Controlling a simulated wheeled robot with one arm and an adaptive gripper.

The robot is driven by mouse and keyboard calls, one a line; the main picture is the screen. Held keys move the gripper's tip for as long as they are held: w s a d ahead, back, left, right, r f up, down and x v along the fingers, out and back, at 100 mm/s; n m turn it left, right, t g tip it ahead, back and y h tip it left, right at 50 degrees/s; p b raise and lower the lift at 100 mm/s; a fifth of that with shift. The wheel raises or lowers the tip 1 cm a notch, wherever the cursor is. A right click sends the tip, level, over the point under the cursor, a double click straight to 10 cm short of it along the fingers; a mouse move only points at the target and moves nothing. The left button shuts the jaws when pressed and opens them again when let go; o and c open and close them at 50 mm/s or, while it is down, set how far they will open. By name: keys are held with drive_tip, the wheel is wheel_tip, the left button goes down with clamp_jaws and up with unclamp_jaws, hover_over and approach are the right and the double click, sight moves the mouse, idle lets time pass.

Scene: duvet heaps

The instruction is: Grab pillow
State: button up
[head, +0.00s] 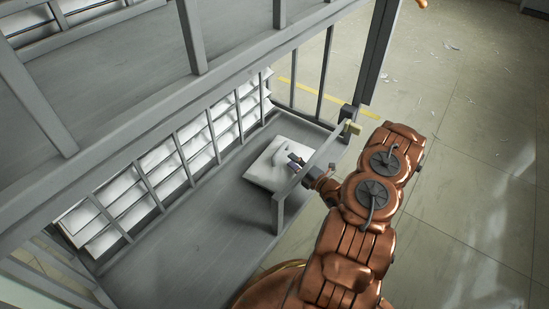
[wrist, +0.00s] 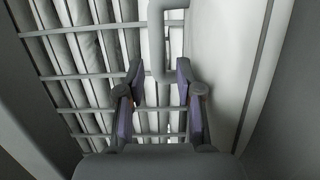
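A white pillow (head: 268,168) lies flat on the grey lower bunk (head: 190,225), near its far right end. In the head view my gripper (head: 296,161) reaches past the bunk's side rail and is over the pillow's right part, hiding some of it. I cannot tell whether it touches the pillow. In the wrist view my gripper (wrist: 160,90) has its two fingers apart with nothing held between them. A pale smooth surface (wrist: 222,70) lies right of the fingers there; I cannot tell whether it is the pillow.
A grey side rail (head: 318,157) runs close beside my arm. White padded slats behind grey bars (head: 170,165) line the bunk's back; similar slats show in the wrist view (wrist: 85,60). An upper bunk (head: 130,70) is overhead. Tiled floor (head: 470,160) on the right is mostly clear.

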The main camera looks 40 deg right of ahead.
sight(281, 150)
drive_tip(key=shift+w+a+b, duration=0.2)
drive_tip(key=shift+w+b, duration=0.15)
drive_tip(key=shift+w, duration=0.85)
drive_tip(key=shift+w+a+r+b, duration=0.1)
drive_tip(key=shift+w+b, duration=0.45)
drive_tip(key=shift+w, duration=0.8)
drive_tip(key=shift+w+a+r+b, duration=0.1)
drive_tip(key=shift+w+b, duration=0.45)
drive_tip(key=shift+w, duration=0.8)
clamp_jaws()
